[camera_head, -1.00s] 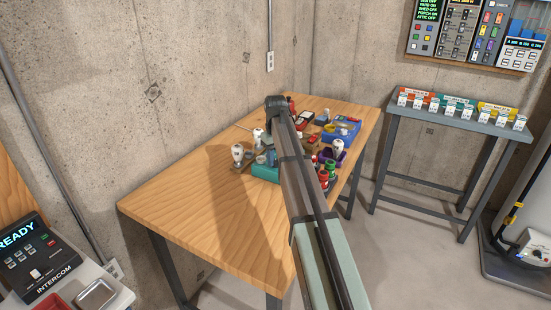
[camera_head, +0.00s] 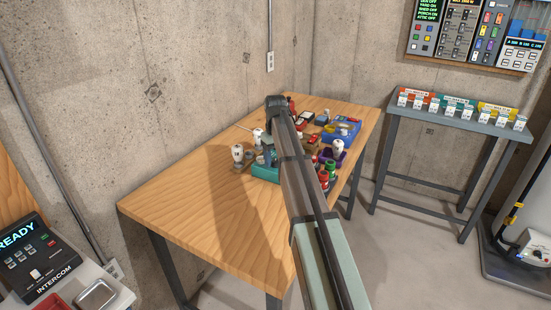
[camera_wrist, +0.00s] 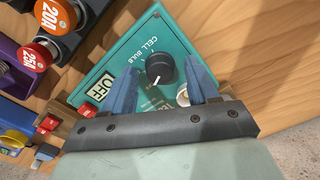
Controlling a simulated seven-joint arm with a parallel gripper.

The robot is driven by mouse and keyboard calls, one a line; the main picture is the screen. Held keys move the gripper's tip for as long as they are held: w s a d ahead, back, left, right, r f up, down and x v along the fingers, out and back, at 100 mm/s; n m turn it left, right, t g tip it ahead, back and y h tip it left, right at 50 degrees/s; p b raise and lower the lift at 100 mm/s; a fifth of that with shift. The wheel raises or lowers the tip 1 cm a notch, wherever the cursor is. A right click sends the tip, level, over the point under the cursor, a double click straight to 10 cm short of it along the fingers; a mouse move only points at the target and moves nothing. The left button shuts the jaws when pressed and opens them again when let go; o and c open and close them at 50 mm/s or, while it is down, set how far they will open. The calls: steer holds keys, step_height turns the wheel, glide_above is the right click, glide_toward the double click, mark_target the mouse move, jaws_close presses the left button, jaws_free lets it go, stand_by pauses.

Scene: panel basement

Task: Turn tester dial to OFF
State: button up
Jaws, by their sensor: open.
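The teal tester (camera_wrist: 180,30) lies on the wooden bench under my gripper. Its round black dial (camera_wrist: 160,68) has a white pointer mark toward the lower left in the wrist view. A light display or label (camera_wrist: 97,90) beside it appears to read OFF. My gripper (camera_wrist: 164,72) is open, with one blue finger on each side of the dial. I cannot tell whether either finger touches it. In the head view the tester (camera_head: 264,173) shows only partly, behind my arm.
Fuse holders (camera_wrist: 57,15), a purple block (camera_wrist: 15,65) and a blue case (camera_wrist: 14,122) crowd one side of the tester. The bench (camera_head: 190,208) is clear at its near left. A second table (camera_head: 455,118) with small labelled boxes stands at right.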

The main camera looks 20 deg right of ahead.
mark_target(275, 161)
step_height(275, 161, up, 14)
stand_by(0.6)
steer(key=shift+f, duration=0.15)
